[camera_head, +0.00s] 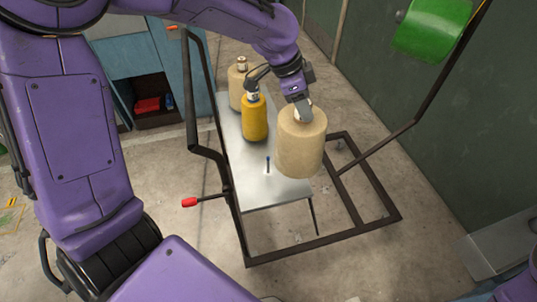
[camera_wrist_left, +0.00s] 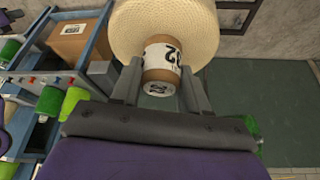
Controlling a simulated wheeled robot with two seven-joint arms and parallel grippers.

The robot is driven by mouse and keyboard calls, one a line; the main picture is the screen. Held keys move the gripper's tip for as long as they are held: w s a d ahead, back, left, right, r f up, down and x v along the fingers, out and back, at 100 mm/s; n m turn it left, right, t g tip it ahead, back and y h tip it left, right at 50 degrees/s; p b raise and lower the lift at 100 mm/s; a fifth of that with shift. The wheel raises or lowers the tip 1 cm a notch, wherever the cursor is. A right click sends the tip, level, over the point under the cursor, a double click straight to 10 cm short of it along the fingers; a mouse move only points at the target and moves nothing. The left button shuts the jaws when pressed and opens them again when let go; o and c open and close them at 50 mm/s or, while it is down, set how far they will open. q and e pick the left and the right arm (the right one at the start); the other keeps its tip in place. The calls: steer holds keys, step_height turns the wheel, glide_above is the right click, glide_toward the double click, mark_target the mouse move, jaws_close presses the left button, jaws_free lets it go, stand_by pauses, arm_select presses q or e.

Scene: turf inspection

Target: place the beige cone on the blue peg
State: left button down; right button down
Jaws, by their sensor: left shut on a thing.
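The beige cone (camera_head: 301,145) is held by its narrow top in my left gripper (camera_head: 301,104), near the right edge of the metal shelf (camera_head: 280,187). In the left wrist view the two fingers (camera_wrist_left: 161,88) close on the labelled core of the beige cone (camera_wrist_left: 198,25). The cone's underside is hidden. My right gripper is not in view.
A yellow cone (camera_head: 255,119) and another beige cone (camera_head: 236,88) stand in a row behind the blue peg. A dark metal frame (camera_head: 349,237) surrounds the shelf. A red-tipped handle (camera_head: 189,202) sticks out to the left. A green cone (camera_head: 432,28) is at the upper right.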

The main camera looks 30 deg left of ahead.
arm_select(q)
steer(key=a+f+n, duration=0.3)
steer(key=a, duration=0.6)
step_height(320, 180, down, 10)
steer(key=a+p, duration=0.1)
steer(key=p, duration=0.1)
steer(key=shift+t+y, duration=0.4)
steer(key=shift+s+f, duration=0.1)
steer(key=shift+s, duration=0.1)
steer(key=c, duration=0.6)
jaws_free()
steer(key=shift+s, duration=0.1)
steer(key=shift+o, duration=0.2)
steer(key=v, duration=1.2)
steer(key=shift+b, duration=0.35)
